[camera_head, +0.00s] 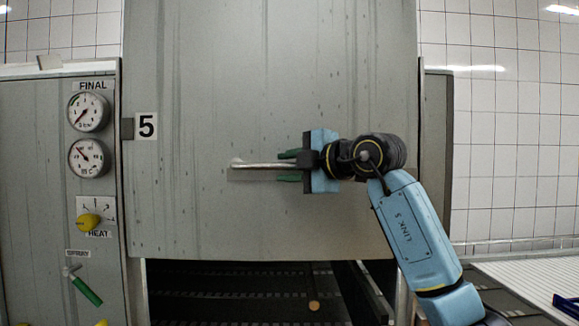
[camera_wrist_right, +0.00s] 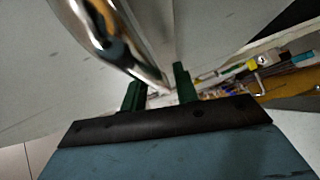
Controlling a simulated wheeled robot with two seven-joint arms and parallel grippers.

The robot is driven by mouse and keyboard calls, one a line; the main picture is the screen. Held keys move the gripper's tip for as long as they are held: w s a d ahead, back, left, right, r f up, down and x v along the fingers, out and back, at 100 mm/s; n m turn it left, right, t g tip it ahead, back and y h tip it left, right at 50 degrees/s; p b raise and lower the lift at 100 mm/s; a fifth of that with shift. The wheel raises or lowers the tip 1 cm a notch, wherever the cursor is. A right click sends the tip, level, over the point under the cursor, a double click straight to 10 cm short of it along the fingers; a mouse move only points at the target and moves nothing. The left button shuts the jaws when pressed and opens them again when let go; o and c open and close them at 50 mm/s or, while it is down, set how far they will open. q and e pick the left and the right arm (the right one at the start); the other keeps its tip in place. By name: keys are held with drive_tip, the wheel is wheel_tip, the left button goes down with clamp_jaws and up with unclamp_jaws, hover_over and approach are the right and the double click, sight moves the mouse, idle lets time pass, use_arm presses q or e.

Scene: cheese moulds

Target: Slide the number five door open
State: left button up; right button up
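The number five door (camera_head: 215,90) is a large grey panel in the head view. A dark opening shows below the door's bottom edge. A horizontal metal bar handle (camera_head: 250,166) is on the door's face. It looks large and shiny in the wrist view (camera_wrist_right: 105,35). My right gripper (camera_head: 281,166) comes from the right, its green fingers above and below the handle bar. Gaps show between the fingers and the bar, so it is open around the handle. My left gripper is not in view.
A control panel (camera_head: 40,190) with gauges, a yellow knob (camera_head: 88,222) and a green-handled spray lever (camera_head: 86,290) stands left of the door. A dark slatted surface (camera_head: 230,295) lies in the opening below, with a small round tan object (camera_head: 314,305). A white ridged surface (camera_head: 525,280) is at right.

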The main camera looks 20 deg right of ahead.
sight(290, 194)
clamp_jaws()
drive_tip(key=shift+f, duration=0.1)
wheel_tip(290, 194, down, 6)
drive_tip(key=b, duration=0.4)
drive_tip(key=shift+r, duration=0.3)
drive_tip(key=shift+o, duration=1)
unclamp_jaws()
drive_tip(key=shift+r, duration=0.1)
drive_tip(key=shift+s, duration=0.1)
